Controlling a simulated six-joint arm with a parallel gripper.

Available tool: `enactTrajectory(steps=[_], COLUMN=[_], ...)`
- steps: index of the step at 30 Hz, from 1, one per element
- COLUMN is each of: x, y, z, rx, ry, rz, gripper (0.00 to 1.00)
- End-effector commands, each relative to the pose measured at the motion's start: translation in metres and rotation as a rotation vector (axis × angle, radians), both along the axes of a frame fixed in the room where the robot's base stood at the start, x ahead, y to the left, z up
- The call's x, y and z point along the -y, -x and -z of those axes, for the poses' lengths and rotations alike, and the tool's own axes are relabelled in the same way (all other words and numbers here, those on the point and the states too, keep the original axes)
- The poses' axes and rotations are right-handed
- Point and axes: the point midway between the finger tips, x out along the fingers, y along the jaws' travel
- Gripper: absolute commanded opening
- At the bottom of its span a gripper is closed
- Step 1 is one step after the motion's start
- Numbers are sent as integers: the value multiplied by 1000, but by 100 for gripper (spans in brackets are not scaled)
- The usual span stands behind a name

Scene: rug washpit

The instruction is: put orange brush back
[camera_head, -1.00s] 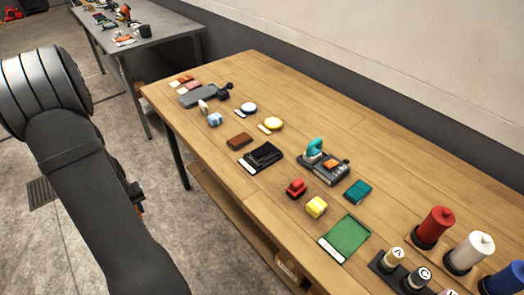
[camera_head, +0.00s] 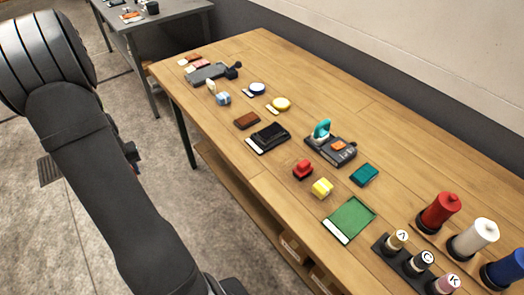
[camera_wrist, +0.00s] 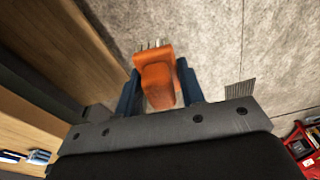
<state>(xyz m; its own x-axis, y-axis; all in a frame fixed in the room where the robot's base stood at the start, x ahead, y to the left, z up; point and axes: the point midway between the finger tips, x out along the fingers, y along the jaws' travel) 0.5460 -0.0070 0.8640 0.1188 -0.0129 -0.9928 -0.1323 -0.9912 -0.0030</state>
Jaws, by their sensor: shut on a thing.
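The orange brush (camera_wrist: 158,75) is between the two blue fingers of my gripper (camera_wrist: 160,92) in the wrist view. My gripper is shut on it. Pale bristle-like tips show at the brush's far end. The concrete floor lies behind it, with wooden furniture to the left. In the head view, my arm crosses the left side, and neither the fingers nor the brush show. A green mat (camera_head: 350,221) with a white label strip lies bare on the wooden table (camera_head: 330,92).
The wooden table carries a black tray (camera_head: 268,137), a dark device with a teal handle (camera_head: 322,129), a red block (camera_head: 302,170), a yellow block (camera_head: 322,188), a teal pad (camera_head: 364,174) and large spools (camera_head: 439,211). A grey table (camera_head: 170,12) stands behind.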

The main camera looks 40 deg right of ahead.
Motion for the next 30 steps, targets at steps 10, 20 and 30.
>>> enactTrajectory(steps=[10, 20, 30], x=[100, 227, 335], y=[-15, 43, 135], z=[-102, -114, -118], rx=[3, -1, -1], ry=[3, 3, 3], rz=[356, 636, 911], gripper=[11, 11, 11])
